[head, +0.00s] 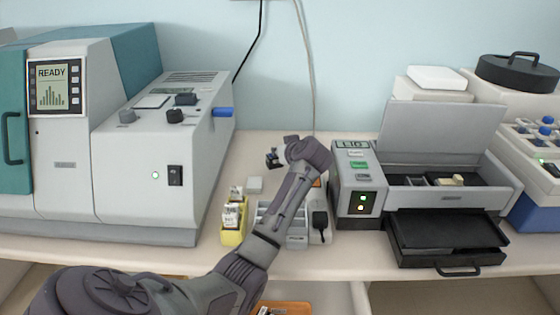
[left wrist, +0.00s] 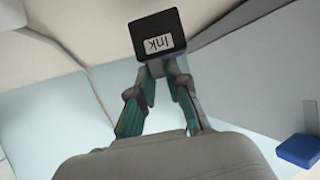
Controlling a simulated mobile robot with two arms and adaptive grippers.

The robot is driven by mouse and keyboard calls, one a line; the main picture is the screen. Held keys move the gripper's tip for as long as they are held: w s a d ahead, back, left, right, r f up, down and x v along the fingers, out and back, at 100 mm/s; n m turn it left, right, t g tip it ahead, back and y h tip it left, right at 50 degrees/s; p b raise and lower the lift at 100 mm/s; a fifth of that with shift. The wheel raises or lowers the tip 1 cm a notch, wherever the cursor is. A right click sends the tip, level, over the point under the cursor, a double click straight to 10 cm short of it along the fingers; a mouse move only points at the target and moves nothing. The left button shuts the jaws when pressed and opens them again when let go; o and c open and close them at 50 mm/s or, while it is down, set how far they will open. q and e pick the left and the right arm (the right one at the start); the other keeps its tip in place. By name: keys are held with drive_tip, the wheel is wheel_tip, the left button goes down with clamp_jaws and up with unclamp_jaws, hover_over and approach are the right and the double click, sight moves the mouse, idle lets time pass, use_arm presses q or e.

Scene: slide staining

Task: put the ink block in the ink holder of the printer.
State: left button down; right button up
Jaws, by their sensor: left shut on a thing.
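The black ink block (left wrist: 158,32) with a white "Ink" label is between the fingertips of my left gripper (left wrist: 160,70) in the left wrist view. The gripper is shut on it. In the head view my left arm reaches up over the middle of the table, and a small dark shape near its end is too small to make out clearly. The printer (head: 450,198) stands to the right with its lid (head: 440,128) raised. Its inner bay shows dark compartments and a small pale-yellow piece (head: 457,179); I cannot tell which is the ink holder. My right gripper is not in view.
A large machine with a READY screen (head: 52,85) stands at the left. A yellow holder (head: 233,236) and a grey rack (head: 297,242) are near the table's front. A black tray (head: 447,240) projects forward.

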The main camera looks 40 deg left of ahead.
use_arm(q)
wheel_tip(320, 180, down, 3)
drive_tip(key=shift+f, duration=0.1)
drive_tip(key=c, duration=0.9)
unclamp_jaws()
drive_tip(key=shift+c, duration=0.2)
